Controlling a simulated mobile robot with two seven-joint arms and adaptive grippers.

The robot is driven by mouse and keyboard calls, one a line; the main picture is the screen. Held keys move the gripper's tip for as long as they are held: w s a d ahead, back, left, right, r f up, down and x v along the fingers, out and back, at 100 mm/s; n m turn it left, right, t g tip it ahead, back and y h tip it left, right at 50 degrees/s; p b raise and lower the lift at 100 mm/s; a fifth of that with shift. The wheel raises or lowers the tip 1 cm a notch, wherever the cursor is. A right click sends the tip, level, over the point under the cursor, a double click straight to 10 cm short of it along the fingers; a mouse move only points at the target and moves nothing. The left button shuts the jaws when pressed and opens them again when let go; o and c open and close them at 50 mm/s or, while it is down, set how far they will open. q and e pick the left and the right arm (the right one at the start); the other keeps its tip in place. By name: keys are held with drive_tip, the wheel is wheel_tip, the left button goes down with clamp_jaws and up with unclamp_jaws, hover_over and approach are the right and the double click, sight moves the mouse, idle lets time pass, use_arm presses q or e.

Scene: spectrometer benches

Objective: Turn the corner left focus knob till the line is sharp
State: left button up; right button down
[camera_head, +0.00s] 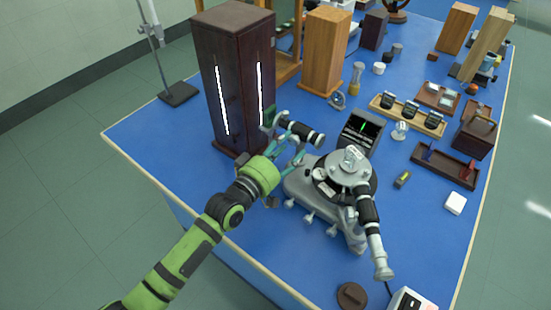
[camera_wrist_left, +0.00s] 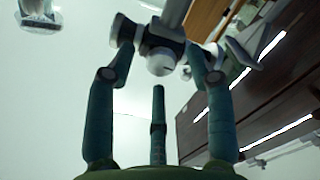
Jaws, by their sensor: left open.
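The grey and black spectrometer (camera_head: 330,190) stands on the blue bench, with one tube (camera_head: 302,132) pointing toward the dark tower and another (camera_head: 368,215) toward the front. My left gripper (camera_head: 285,143) is at the first tube, between the tower and the round table. In the left wrist view a round grey knob (camera_wrist_left: 161,63) on the tube shows between the spread teal fingers of my left gripper (camera_wrist_left: 164,48). The gripper is open around the knob; I cannot tell whether either finger touches it. A small screen (camera_head: 361,131) shows a short green line; its sharpness is too small to judge. My right gripper is not in view.
The tall dark tower (camera_head: 236,70) with two bright slits stands close beside my left gripper. A wooden block (camera_head: 325,50), a rack of dark-topped items (camera_head: 407,112) and a brown tray (camera_head: 445,165) stand farther off. The front-left bench surface is mostly clear.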

use_arm(q)
drive_tip(key=v, duration=1.1)
drive_tip(key=shift+s, duration=0.15)
drive_tip(key=shift+f, duration=0.1)
